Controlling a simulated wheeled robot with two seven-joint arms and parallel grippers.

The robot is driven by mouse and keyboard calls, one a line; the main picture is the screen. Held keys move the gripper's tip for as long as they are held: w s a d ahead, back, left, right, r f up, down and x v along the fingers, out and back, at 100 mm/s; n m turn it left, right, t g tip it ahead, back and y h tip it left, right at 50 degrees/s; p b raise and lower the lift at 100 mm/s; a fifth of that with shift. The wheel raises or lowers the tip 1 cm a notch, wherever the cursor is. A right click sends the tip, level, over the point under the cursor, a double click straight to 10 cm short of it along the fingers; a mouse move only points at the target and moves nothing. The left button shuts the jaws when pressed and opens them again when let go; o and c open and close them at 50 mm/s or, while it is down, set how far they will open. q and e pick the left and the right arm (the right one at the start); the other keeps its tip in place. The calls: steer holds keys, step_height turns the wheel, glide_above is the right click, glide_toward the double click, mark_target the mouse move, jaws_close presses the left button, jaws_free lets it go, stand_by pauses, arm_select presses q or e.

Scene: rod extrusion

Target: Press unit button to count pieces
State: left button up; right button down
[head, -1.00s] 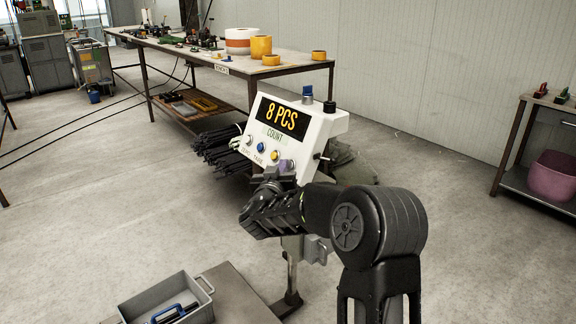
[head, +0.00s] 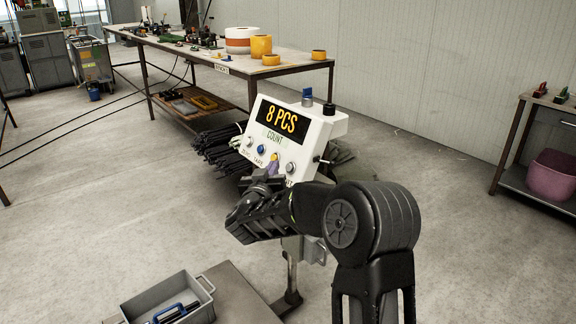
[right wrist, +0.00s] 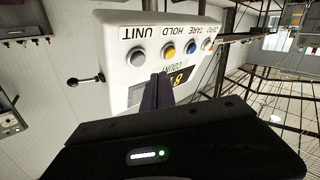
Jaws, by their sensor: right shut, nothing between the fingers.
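The white counting unit (head: 318,128) stands on a post, its tilted display (head: 282,120) reading "8 PCS". A row of buttons runs along its front. The grey unit button (head: 291,168) is at the right end of the row in the head view; it also shows in the right wrist view (right wrist: 136,59), beside the UNIT label. My right gripper (head: 272,171) is shut and empty, its fingertips close to the panel by the yellow hold button (right wrist: 168,49). In the right wrist view the fingertips (right wrist: 159,80) appear between the unit and hold buttons. Contact cannot be told. My left gripper is out of view.
Black rods (head: 215,147) lie behind the unit at left. A grey bin (head: 150,296) with a blue-handled tool sits on a low table (head: 240,300) in front. A long workbench (head: 290,67) stands behind; a side table (head: 511,130) is at right.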

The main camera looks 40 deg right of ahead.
steer(key=a, duration=0.1)
steer(key=a+r+p, duration=0.1)
steer(key=shift+a+r, duration=0.1)
steer(key=shift+a, duration=0.25)
stand_by(0.7)
